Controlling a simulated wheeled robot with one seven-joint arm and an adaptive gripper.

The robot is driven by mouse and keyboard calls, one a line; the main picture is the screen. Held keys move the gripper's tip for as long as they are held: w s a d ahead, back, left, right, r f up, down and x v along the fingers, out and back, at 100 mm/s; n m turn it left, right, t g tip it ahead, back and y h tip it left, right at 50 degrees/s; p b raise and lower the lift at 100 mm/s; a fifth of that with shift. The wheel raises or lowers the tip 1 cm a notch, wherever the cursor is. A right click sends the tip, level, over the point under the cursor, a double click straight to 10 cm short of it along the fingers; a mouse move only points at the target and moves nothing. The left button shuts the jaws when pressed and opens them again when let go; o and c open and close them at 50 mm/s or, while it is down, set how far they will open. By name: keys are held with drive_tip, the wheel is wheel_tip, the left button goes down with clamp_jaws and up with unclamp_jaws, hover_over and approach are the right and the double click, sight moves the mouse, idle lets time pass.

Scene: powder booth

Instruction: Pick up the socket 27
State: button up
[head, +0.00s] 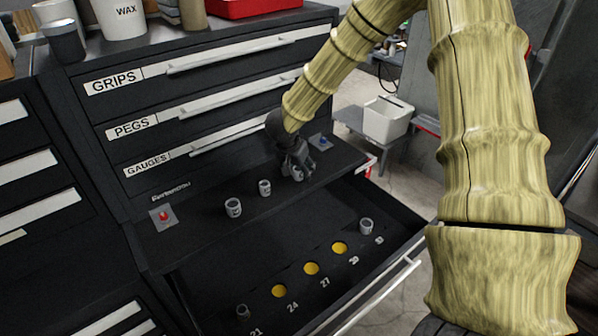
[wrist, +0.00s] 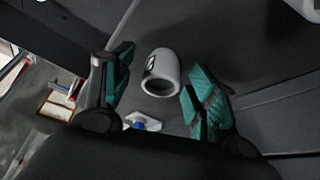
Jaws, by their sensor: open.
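My gripper (head: 296,160) is over the right end of the black ledge, with its fingers around or just above a grey socket (head: 297,174). In the wrist view my gripper (wrist: 160,66) is open, its teal-padded fingers on either side of this socket (wrist: 162,84), with gaps on both sides. The socket has a dark mark on its side that I cannot read. Two other grey sockets, a middle one (head: 265,188) and a larger-looking left one (head: 233,208), stand on the ledge. I cannot read a 27 on any socket.
The open drawer (head: 215,270) below has numbered places, with several yellow empty recesses (head: 311,268) and sockets at its left (head: 243,311) and right (head: 366,226). A red button (head: 163,215) and a blue button (head: 320,142) flank the ledge. Drawer fronts rise behind.

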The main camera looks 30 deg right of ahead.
sight(299, 170)
drive_tip(key=shift+f, duration=0.1)
drive_tip(key=c, duration=1.2)
drive_tip(key=shift+r+b, duration=0.4)
drive_tip(key=shift+r, duration=0.55)
drive_tip(key=shift+s+a+r+b, duration=0.1)
drive_tip(key=shift+s+r+b, duration=0.3)
drive_tip(key=shift+r, duration=0.35)
drive_tip(key=s+a+b, duration=0.1)
drive_tip(key=s, duration=0.4)
drive_tip(key=s+a+r+b, duration=0.1)
drive_tip(key=s+a, duration=0.1)
drive_tip(key=s, duration=0.2)
drive_tip(key=s+a+b, duration=0.1)
drive_tip(key=s, duration=0.4)
drive_tip(key=shift+s+a+r+b, duration=0.15)
drive_tip(key=shift+s+r+b, duration=0.15)
drive_tip(key=shift+b, duration=0.1)
